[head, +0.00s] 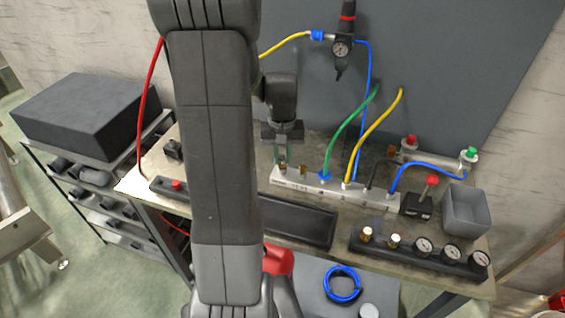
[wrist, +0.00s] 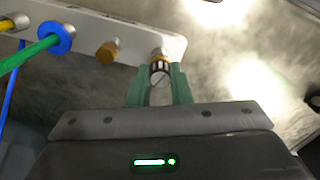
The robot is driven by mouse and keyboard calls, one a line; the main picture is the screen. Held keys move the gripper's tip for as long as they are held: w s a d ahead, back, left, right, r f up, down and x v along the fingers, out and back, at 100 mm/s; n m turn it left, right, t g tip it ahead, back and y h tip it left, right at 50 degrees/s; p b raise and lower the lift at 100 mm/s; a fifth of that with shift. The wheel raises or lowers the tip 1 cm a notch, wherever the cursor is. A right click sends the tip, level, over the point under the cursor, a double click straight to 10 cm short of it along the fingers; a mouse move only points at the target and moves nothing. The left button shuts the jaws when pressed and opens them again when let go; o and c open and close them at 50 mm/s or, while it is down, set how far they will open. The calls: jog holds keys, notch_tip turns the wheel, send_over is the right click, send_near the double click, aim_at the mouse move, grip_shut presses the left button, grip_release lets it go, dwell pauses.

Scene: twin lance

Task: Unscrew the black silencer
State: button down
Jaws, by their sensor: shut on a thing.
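A small black silencer (wrist: 159,70) with a brass base and a pale slotted end sits at one end of the white manifold bar (wrist: 140,43) in the wrist view. My gripper (wrist: 160,85) has its two green fingers on either side of it, shut on it. In the head view my gripper (head: 281,152) points down at the left end of the manifold (head: 328,194). The silencer is mostly hidden there by the fingers. A brass fitting (wrist: 107,52) stands beside it on the bar, apart from the fingers.
Green (head: 345,133), yellow and blue hoses rise from the manifold to the right of my gripper. A grey bin (head: 466,210) and a red-knobbed lever (head: 420,200) stand further right. A dark tray (head: 300,222) and a gauge block (head: 420,250) lie in front.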

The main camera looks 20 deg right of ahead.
jog(key=n, duration=0.6)
jog(key=shift+w+d+r, duration=0.1)
jog(key=shift+w+r, duration=0.1)
jog(key=shift+w, duration=0.05)
jog(key=shift+s+r+p, duration=0.1)
jog(key=shift+r+p, duration=0.4)
dwell(0.4)
jog(key=shift+r, duration=0.1)
jog(key=shift+r+p, duration=1.15)
jog(key=shift+r, duration=0.3)
